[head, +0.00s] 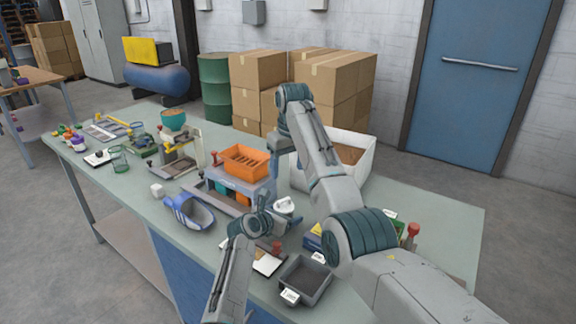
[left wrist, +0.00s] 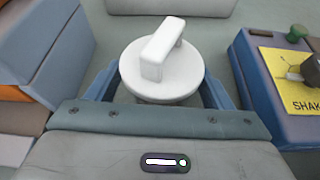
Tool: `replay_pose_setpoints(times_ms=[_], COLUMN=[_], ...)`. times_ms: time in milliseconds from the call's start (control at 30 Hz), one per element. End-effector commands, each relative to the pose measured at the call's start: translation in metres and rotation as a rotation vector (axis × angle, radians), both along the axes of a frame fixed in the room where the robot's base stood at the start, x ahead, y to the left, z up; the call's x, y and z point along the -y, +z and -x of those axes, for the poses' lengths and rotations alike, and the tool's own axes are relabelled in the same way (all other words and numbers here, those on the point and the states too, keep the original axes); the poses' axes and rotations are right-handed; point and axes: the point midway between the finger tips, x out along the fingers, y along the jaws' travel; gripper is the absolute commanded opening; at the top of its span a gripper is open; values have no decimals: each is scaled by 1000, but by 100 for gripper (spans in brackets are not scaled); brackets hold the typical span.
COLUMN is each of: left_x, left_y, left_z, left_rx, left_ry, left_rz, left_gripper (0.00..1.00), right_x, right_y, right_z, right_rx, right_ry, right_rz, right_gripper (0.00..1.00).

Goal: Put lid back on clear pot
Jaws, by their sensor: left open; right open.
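A round white lid (left wrist: 160,82) with a raised bar handle fills the middle of the left wrist view. It also shows in the head view (head: 284,205), just beyond my left gripper (head: 268,220). My left gripper is open, with its blue fingers to either side of the lid in the wrist view; I cannot tell whether they touch it. What lies under the lid is mostly hidden. A clear greenish pot or cup (head: 119,160) stands at the left part of the bench. My right gripper (head: 283,146) is open, high near the white bin, its fingers hard to make out.
An orange tray (head: 245,160) sits on a stand left of the lid. A blue scoop (head: 189,211), a dark grey tray (head: 305,279) and a white open bin (head: 358,165) are around. A blue box with a yellow label (left wrist: 285,75) is right of the lid.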

Motion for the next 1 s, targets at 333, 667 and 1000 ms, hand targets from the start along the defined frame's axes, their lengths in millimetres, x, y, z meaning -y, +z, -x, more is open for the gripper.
replay_pose_setpoints(times_ms=[333, 667, 1000], left_x=[-18, -48, -58], left_y=[12, 33, 40], left_z=[26, 67, 82], left_rx=[1, 0, -1], left_ry=[1, 1, 0], left_rz=[0, 0, 0], left_gripper=[74, 74, 74], right_x=[0, 0, 0], right_y=[0, -3, -4], right_z=[0, 0, 0], right_rx=[0, 0, 0], right_ry=[0, 0, 0], right_rz=[0, 0, 0], right_gripper=[65, 65, 65])
